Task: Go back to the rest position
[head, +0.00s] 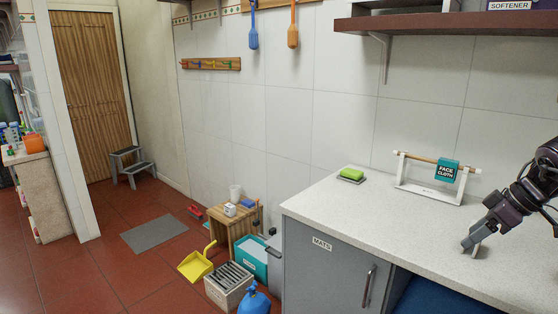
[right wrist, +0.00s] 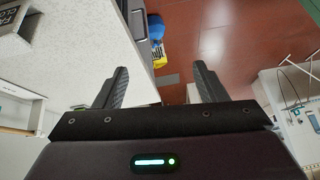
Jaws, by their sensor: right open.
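My right gripper (head: 472,243) is above the right part of the pale speckled counter (head: 345,209) in the head view, its fingers pointing down and left. In the right wrist view its two fingers (right wrist: 160,85) stand wide apart with nothing between them. A teal face cloth (head: 447,170) hangs on a white and wooden rail stand (head: 429,190) at the back of the counter, left of my right arm. My left gripper does not show in either view.
A green sponge (head: 352,173) lies on a dish on the counter. A dark red shelf (head: 455,22) hangs above. The counter's front middle is clear.

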